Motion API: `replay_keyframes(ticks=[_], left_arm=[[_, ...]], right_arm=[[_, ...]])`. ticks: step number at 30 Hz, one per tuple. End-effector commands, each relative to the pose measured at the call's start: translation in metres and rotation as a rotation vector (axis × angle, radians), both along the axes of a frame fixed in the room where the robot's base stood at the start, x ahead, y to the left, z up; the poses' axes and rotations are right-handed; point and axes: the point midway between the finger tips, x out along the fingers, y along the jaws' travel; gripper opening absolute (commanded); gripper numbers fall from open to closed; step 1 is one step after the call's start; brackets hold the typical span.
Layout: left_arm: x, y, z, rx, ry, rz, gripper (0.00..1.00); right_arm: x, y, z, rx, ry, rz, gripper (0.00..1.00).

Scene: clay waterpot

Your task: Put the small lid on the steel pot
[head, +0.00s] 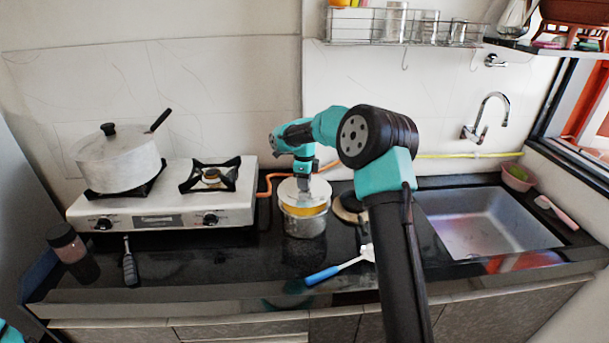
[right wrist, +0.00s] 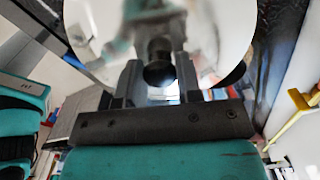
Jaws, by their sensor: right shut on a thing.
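The small lid (head: 291,190) is a pale round disc above the steel pot (head: 304,226), which stands on the black counter right of the stove. A yellow-orange band shows between the lid and the pot's front rim; I cannot tell whether the lid's far edge touches the pot. My right gripper (head: 303,180) is over the lid. In the right wrist view, its two fingers (right wrist: 157,82) are shut on the lid's black knob (right wrist: 159,50), with the shiny lid (right wrist: 205,25) beyond. My left gripper is out of view.
A large white lidded pot (head: 118,162) sits on the stove's left burner (head: 160,212). A blue-handled spatula (head: 335,269) and a round wooden-topped thing (head: 347,208) lie right of the steel pot. A dark jar (head: 66,243) stands left; the sink (head: 490,220) is right.

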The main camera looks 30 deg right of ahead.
Motion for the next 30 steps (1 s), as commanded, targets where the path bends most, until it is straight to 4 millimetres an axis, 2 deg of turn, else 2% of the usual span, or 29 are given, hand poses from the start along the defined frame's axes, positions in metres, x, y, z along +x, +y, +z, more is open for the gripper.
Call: replay_keyframes(ticks=[10,30], left_arm=[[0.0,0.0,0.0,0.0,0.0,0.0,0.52],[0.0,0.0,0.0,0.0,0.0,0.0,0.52]], right_arm=[[0.0,-0.001,-0.028,-0.001,0.001,0.001,0.06],[0.0,0.0,-0.033,-0.001,0.001,0.0,0.06]])
